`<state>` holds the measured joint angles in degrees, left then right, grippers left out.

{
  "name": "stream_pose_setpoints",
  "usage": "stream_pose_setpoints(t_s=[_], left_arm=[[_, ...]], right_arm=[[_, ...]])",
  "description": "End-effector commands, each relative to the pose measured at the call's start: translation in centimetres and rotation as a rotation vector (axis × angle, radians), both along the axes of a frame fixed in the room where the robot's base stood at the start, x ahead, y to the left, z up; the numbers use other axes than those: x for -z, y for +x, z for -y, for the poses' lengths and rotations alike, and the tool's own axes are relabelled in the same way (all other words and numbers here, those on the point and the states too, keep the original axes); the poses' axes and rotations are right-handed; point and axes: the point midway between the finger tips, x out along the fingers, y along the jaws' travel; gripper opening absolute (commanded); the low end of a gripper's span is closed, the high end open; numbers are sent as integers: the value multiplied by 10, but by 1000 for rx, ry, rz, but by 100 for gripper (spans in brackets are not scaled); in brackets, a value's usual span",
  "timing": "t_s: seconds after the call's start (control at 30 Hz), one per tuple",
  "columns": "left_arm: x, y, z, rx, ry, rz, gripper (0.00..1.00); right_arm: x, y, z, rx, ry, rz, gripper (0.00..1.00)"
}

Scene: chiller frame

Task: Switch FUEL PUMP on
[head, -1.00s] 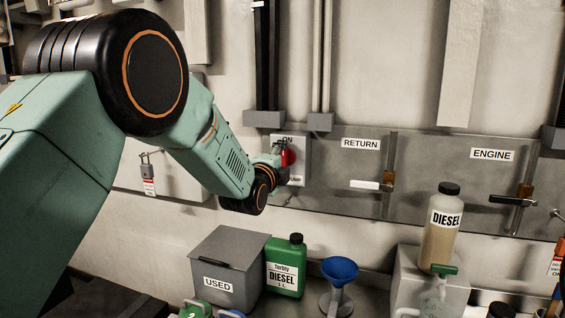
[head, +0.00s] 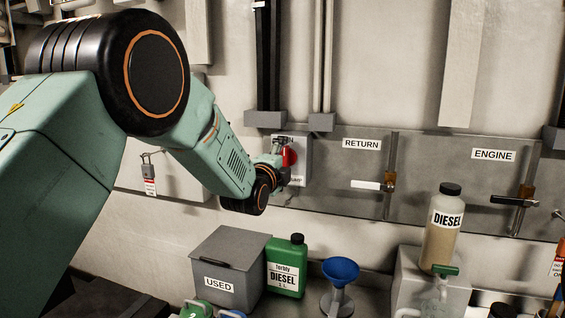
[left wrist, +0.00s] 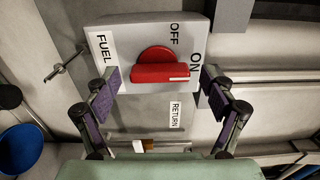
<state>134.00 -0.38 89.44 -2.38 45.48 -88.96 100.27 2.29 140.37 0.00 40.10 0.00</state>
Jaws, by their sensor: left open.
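The fuel pump switch is a light grey box (head: 302,158) on the wall with a red rotary handle (head: 290,157). In the left wrist view the box (left wrist: 125,38) shows turned sideways, with FUEL, OFF and ON labels; PUMP is hidden there. The red handle (left wrist: 160,73) has a white mark at its right end, beside and just below ON. My left gripper (left wrist: 160,80) is open, with one finger on either side of the handle and gaps showing. My right gripper is not in view.
RETURN (head: 373,185) and ENGINE (head: 512,201) valve levers are on the panel to the right. Below stand a USED box (head: 225,268), green diesel can (head: 287,265), blue funnel (head: 340,271) and diesel bottle (head: 444,225). A padlock (head: 147,160) hangs at left.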

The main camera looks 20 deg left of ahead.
Motion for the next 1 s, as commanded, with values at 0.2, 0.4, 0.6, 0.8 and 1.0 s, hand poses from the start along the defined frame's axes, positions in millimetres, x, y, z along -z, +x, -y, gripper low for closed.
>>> stream_pose_setpoints(t_s=[0.2,0.4,0.6,0.8,1.0], left_arm=[[0,-15,-1,0,-1,-1,83],[-1,-45,-2,0,-1,-1,83],[-1,-76,-3,0,-1,0,83],[-1,-104,-4,0,0,1,83],[-1,-118,-4,0,0,1,83]], right_arm=[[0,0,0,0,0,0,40],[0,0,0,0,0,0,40],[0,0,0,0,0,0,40],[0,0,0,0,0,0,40],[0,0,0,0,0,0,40]])
